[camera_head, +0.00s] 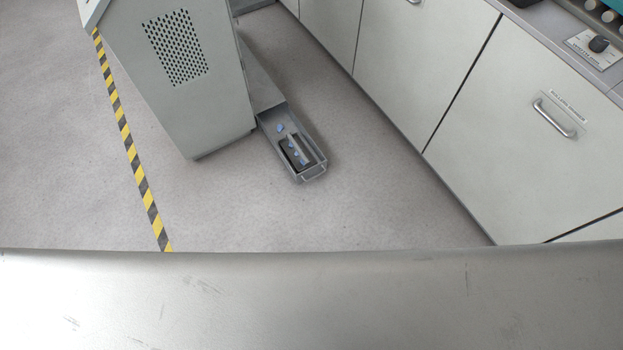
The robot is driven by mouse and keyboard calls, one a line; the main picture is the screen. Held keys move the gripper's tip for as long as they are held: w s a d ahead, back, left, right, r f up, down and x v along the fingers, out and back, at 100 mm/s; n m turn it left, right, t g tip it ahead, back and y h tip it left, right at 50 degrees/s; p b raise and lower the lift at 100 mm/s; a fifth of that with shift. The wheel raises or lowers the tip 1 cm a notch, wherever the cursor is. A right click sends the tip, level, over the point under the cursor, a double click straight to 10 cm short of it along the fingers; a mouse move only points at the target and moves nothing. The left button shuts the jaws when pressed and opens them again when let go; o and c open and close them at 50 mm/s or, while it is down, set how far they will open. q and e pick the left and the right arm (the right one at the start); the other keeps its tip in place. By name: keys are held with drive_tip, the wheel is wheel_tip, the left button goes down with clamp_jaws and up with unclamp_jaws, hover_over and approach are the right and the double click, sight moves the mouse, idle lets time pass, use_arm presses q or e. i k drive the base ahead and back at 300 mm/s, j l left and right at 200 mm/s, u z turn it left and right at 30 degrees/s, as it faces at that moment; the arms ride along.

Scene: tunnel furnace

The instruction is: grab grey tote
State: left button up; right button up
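A narrow grey box (308,174), which looks like the grey tote, sits low by the floor, beside the base of a grey machine cabinet. It is open at the top and has a thin handle on its near end. Inside are a dark insert and several small blue pieces. I cannot tell whether it stands free on the floor or slides out like a drawer; its far end meets a grey panel. Neither of my grippers is in view.
The grey machine cabinet (200,110) with a perforated vent stands left of the box. White cabinets (470,100) with handles line the right. Yellow-black tape (133,155) marks the floor. Floor (330,215) nearer than the box is clear. A wide metallic surface fills the bottom.

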sight(295, 139)
drive_tip(key=u, duration=0.45)
drive_tip(key=i+l+u, duration=0.3)
drive_tip(key=u, duration=0.15)
drive_tip(key=i+l+u, duration=0.25)
drive_tip(key=l+u, duration=0.25)
